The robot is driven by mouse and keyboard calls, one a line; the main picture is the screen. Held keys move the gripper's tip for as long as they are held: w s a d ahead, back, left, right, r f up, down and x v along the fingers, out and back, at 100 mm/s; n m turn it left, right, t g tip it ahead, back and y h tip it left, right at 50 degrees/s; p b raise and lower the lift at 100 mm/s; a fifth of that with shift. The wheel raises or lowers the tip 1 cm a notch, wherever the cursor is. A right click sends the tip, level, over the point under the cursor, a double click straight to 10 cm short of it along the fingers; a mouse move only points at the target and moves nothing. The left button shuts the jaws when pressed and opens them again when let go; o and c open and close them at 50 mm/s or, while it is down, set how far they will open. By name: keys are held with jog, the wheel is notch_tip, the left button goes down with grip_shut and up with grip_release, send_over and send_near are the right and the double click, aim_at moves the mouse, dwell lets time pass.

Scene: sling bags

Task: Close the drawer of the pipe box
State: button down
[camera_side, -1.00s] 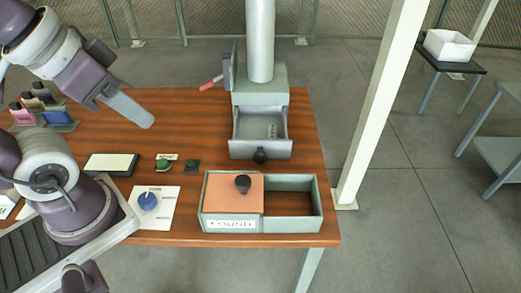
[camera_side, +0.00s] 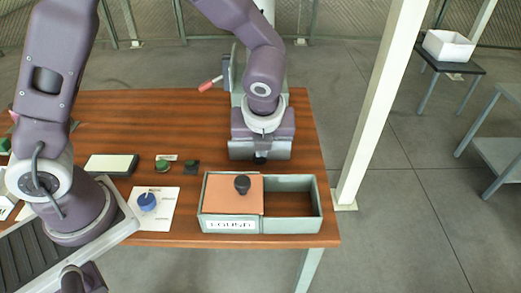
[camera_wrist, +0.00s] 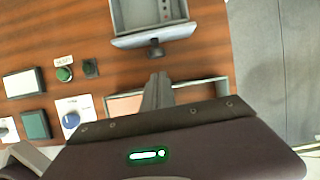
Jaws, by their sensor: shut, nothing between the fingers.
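The pipe box's grey drawer (camera_wrist: 148,14) is pulled out, its open interior showing at the top of the wrist view. Its front panel (camera_side: 276,151) faces the table's front edge and carries a black knob (camera_wrist: 155,48). The box and pipe are mostly hidden behind my arm in the side view. My gripper (camera_wrist: 158,77) is shut and empty. It points down over the drawer area, its fingertips close to the knob on the front side in the wrist view. I cannot tell whether they touch it.
A grey box (camera_side: 305,213) with an orange lid (camera_side: 228,195) and black knob stands in front of the drawer, its right compartment open. A red-handled lever (camera_side: 209,84) is at the back left. A blue dial (camera_side: 147,201) and green buttons (camera_side: 162,166) lie to the left.

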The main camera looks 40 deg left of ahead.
aim_at(260, 160)
jog(key=x, duration=0.8)
jog(key=shift+a, duration=0.1)
